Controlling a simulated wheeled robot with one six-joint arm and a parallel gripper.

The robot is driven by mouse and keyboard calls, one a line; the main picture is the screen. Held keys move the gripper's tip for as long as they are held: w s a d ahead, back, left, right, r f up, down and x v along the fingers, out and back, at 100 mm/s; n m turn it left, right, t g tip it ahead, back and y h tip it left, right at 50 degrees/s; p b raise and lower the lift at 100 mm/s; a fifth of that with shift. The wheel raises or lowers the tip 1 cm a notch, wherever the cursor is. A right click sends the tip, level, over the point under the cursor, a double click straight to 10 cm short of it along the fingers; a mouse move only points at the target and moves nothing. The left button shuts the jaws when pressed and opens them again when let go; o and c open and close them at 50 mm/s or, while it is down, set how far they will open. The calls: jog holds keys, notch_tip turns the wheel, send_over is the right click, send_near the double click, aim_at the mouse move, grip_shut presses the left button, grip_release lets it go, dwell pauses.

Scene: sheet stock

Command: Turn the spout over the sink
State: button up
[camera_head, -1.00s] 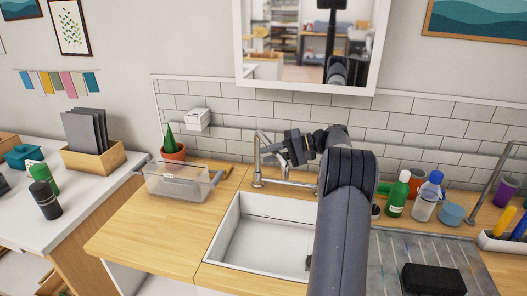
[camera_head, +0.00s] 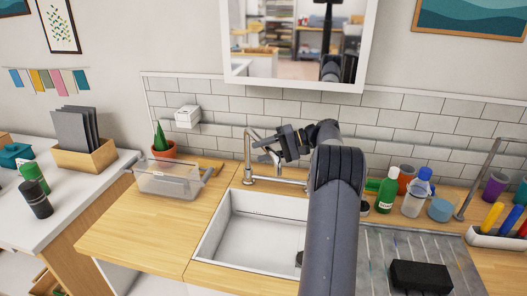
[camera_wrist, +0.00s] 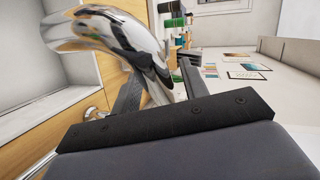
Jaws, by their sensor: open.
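The chrome spout (camera_head: 247,158) rises at the back edge of the white sink (camera_head: 213,240), left of my arm. In the head view its upper end runs toward my gripper (camera_head: 267,149), which is at the tap above the back of the sink. In the wrist view the shiny curved spout (camera_wrist: 120,32) is close up and passes down between the two dark fingers of my gripper (camera_wrist: 161,84). The fingers stand apart. I cannot tell whether either finger touches the spout. My arm hides the sink's right side.
A clear plastic bin (camera_head: 170,183) and a cactus pot (camera_head: 163,150) stand left of the sink. A green bottle (camera_head: 386,192), a blue-capped bottle (camera_head: 414,200) and cups are to the right. A black block (camera_head: 420,276) lies on the drainer (camera_head: 385,245). The tiled wall is close behind.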

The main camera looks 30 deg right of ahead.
jog(key=v, duration=1)
jog(key=shift+d+b, duration=0.35)
jog(key=shift+b, duration=0.1)
jog(key=shift+s+r, duration=0.1)
jog(key=p+x, duration=0.1)
jog(key=x, duration=1)
jog(key=shift+r, duration=0.1)
